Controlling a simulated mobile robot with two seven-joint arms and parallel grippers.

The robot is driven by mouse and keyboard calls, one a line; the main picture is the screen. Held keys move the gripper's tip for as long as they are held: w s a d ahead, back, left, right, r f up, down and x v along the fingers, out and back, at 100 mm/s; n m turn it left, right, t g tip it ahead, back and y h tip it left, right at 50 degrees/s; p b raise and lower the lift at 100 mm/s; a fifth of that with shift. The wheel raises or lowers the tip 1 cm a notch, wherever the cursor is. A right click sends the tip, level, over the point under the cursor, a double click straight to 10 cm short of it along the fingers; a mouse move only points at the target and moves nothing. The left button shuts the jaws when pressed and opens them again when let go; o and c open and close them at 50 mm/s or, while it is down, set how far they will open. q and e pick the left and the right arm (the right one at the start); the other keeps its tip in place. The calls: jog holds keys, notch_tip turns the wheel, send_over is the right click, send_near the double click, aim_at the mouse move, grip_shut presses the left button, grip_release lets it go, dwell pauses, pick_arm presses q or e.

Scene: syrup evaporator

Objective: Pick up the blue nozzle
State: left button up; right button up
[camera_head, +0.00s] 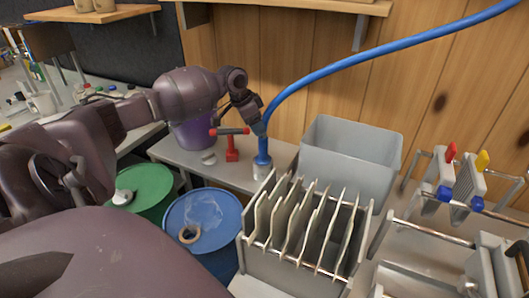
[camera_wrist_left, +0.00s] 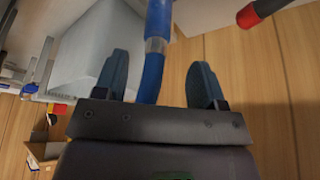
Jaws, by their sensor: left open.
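The blue nozzle (camera_head: 263,154) stands upright in a pale round holder (camera_head: 262,171) on the grey bench, with the blue hose (camera_head: 370,55) arching up from it to the upper right. My left gripper (camera_head: 259,128) is at the nozzle's upper end, reaching in from the left. In the left wrist view, my left gripper (camera_wrist_left: 160,76) has its two dark fingers apart. The blue tube (camera_wrist_left: 152,74) with a grey collar runs up from between the fingers, nearer the left one. I cannot tell whether either finger touches it. My right gripper is not seen.
A red tool with a dark crossbar (camera_head: 231,143) stands just left of the nozzle, and a purple bucket (camera_head: 193,132) is behind. A grey bin (camera_head: 348,150) and a slotted rack of plates (camera_head: 306,225) are close on the right. Blue (camera_head: 204,222) and green (camera_head: 146,187) drums stand in front.

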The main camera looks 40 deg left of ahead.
aim_at(264, 138)
pick_arm(q)
jog(key=shift+b+x, duration=0.55)
jog(key=shift+x, duration=2.85)
jog(key=shift+d+r, duration=0.1)
jog(key=shift+d, duration=0.05)
grip_shut()
